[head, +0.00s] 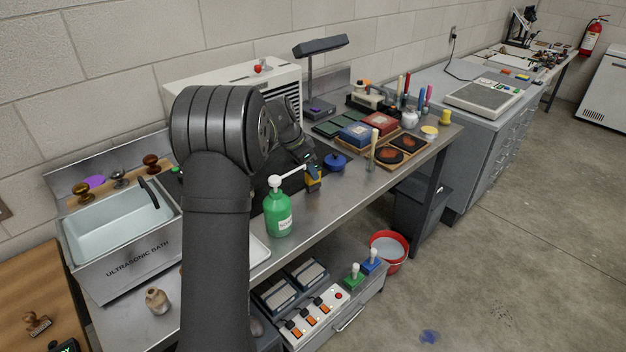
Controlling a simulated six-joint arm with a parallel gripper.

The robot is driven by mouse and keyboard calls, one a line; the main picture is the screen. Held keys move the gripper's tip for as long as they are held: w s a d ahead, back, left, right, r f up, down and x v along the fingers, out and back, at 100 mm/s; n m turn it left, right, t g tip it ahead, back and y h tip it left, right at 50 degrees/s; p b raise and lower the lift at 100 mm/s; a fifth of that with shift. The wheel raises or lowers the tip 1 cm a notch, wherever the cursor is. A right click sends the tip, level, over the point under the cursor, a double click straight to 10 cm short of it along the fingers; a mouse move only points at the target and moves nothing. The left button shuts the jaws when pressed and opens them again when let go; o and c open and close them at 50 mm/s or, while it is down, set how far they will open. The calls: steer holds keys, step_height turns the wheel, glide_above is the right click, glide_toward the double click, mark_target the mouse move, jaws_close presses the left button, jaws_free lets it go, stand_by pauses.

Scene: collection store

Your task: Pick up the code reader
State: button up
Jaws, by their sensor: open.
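A small yellow and dark upright device (313,182), which looks like the code reader, stands on the steel bench just behind the green pump bottle. My gripper (306,158) is at the far end of my arm, just above and behind this device in the picture. It is open, with nothing seen held in it. My own arm hides much of the gripper, and its fingers are small and dark. I cannot tell whether they touch the device.
The green pump bottle (278,212) stands close in front, its white spout towards the device. A blue lidded pot (335,161) is close on the right. An ultrasonic bath (122,255) is at the left. The bench front (330,212) is clear right of the bottle.

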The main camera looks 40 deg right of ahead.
steer(key=shift+x, duration=3)
steer(key=shift+s, duration=0.15)
jaws_close()
steer(key=shift+r, duration=0.1)
